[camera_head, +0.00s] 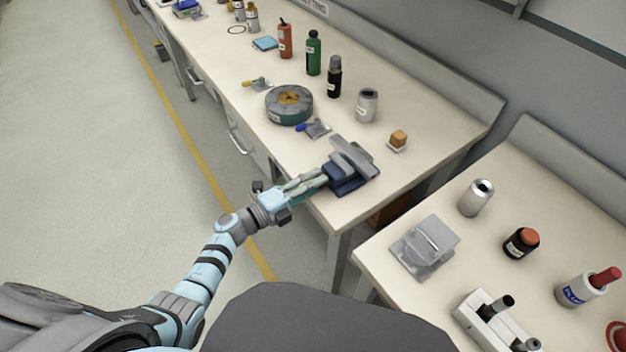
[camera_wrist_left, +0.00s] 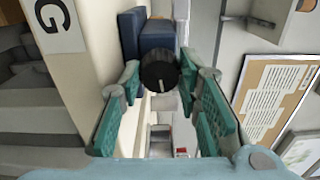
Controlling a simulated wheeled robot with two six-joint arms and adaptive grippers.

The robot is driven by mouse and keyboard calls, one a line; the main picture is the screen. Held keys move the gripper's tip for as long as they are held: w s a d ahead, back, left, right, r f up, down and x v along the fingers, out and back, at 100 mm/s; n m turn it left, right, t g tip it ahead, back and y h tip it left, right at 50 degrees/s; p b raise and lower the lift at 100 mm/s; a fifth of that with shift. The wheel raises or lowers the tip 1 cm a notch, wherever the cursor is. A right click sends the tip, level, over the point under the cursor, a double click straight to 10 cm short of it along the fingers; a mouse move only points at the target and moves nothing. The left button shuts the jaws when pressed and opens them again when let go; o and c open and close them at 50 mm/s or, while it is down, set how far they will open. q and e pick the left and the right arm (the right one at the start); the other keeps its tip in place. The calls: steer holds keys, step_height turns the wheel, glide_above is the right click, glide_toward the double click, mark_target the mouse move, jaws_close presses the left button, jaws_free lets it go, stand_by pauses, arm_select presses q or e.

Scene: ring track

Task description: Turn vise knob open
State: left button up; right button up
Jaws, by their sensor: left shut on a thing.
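The vise (camera_head: 352,162), dark blue with grey jaws, sits at the near corner of the long workbench. Its blue body also shows at the top of the left wrist view (camera_wrist_left: 157,36). The round black vise knob (camera_wrist_left: 159,72), with a pale index line pointing down in the picture, faces the left wrist camera. My left gripper (camera_head: 322,178) reaches in from the left at the bench edge. Its green-padded fingers lie on both sides of the knob and are shut on it. In the head view the gripper hides the knob. My right gripper is not in view.
A second bench (camera_head: 400,285) with a grey metal piece (camera_head: 425,247) is to the right. The floor on the left is clear.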

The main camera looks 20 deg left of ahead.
arm_select(q)
steer(key=n+p, duration=0.1)
steer(key=n, duration=0.2)
steer(key=shift+n, duration=0.3)
steer(key=shift+n+p, duration=0.6)
steer(key=shift+n, duration=0.8)
steer(key=o, duration=1.1)
steer(key=shift+o, duration=0.2)
steer(key=shift+s, duration=0.1)
steer(key=v, duration=0.8)
